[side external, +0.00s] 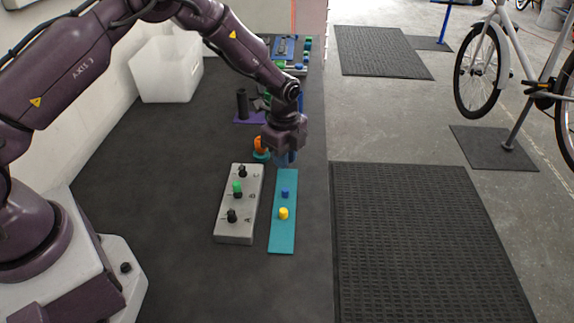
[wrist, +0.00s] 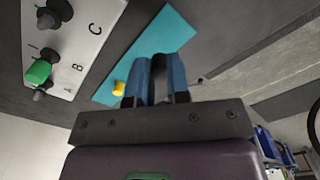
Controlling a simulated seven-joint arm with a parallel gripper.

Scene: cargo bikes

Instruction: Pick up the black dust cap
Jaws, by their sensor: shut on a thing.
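My gripper (side external: 286,159) is over the far end of the teal strip (side external: 283,239), pointing down. Its blue fingers, also in the wrist view (wrist: 162,80), are closed with a narrow gap between them. Something dark shows at that gap, which I take as the black dust cap (wrist: 160,60); it is mostly hidden. In the side view I cannot see it, nor whether it is clear of the strip. A blue cap (side external: 285,193) and a yellow cap (side external: 284,213) stand on the strip.
Left of the strip is a grey block (side external: 236,232) marked A, B and C, with black stems and a green cap (side external: 237,187) at B. An orange and teal object (side external: 260,149) is close behind the block. A white bin (side external: 165,75) stands farther back. The front mat is clear.

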